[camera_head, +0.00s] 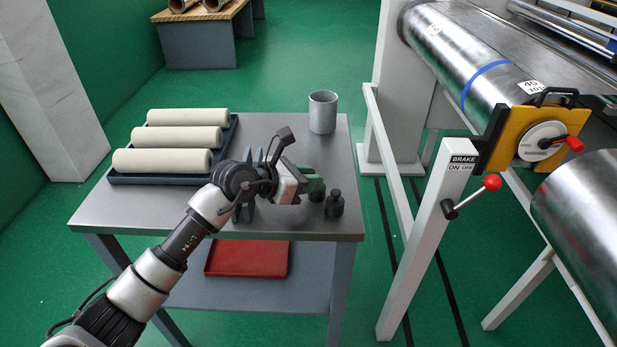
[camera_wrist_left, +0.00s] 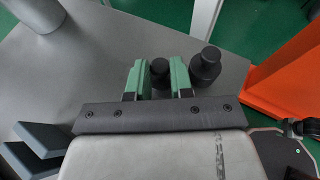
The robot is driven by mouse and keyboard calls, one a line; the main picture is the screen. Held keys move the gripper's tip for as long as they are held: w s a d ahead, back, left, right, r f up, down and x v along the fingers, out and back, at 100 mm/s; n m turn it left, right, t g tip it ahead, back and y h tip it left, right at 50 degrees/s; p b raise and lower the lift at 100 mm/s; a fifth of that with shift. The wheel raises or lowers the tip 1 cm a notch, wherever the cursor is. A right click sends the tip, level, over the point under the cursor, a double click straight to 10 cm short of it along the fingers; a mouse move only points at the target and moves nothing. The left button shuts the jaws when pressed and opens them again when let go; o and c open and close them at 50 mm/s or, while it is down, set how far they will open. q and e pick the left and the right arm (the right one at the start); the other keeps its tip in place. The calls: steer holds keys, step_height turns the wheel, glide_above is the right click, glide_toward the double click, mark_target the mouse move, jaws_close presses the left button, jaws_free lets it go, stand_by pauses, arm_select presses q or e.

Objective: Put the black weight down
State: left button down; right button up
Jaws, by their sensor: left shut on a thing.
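My left gripper (camera_head: 315,187) reaches over the right front part of the grey table (camera_head: 200,212). Its green fingers are shut on a small black weight (camera_wrist_left: 160,70), which shows between them in the left wrist view. In the head view the fingers partly hide this weight (camera_head: 317,195). I cannot tell whether its base touches the tabletop. A second black weight (camera_head: 334,204) with a knob on top stands upright on the table just right of the fingers. It also shows outside the right finger in the left wrist view (camera_wrist_left: 205,66). My right gripper is not in view.
A grey cup (camera_head: 322,112) stands at the table's back right. A dark tray (camera_head: 160,179) with several cream rolls is at the back left. Dark blue upright pieces (camera_head: 250,157) stand partly behind my arm. A red tray (camera_head: 246,259) lies on the lower shelf. Machine rollers stand right.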

arm_select(q)
steer(key=shift+r, duration=0.1)
steer(key=c, duration=1)
jaws_free()
steer(key=v, duration=1.2)
steer(key=shift+b, duration=0.3)
